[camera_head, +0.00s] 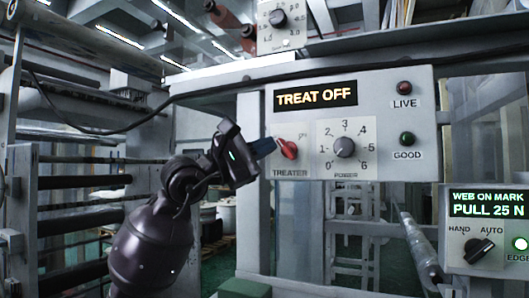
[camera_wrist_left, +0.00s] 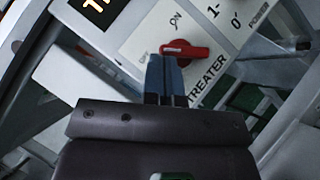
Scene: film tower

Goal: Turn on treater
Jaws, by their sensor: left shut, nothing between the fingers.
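The red treater knob (camera_head: 287,148) sits at the lower left of a pale control panel (camera_head: 380,85), above the label TREATER. The panel's display (camera_head: 315,95) reads TREAT OFF. My left gripper (camera_head: 264,147) is shut and empty, its blue fingertips close to the knob's left side. In the left wrist view the fingertips (camera_wrist_left: 165,62) are at the red knob (camera_wrist_left: 185,50), whose handle lies across the plate between OFF and ON marks. I cannot tell whether they touch it. My right gripper is not in view.
A power dial (camera_head: 344,147) is right of the treater knob. LIVE (camera_head: 404,87) and GOOD (camera_head: 407,138) lamps are at the panel's right. A second panel (camera_head: 488,240) reads PULL 25 N. Dark rollers (camera_head: 95,145) run along the left, and a cable crosses above.

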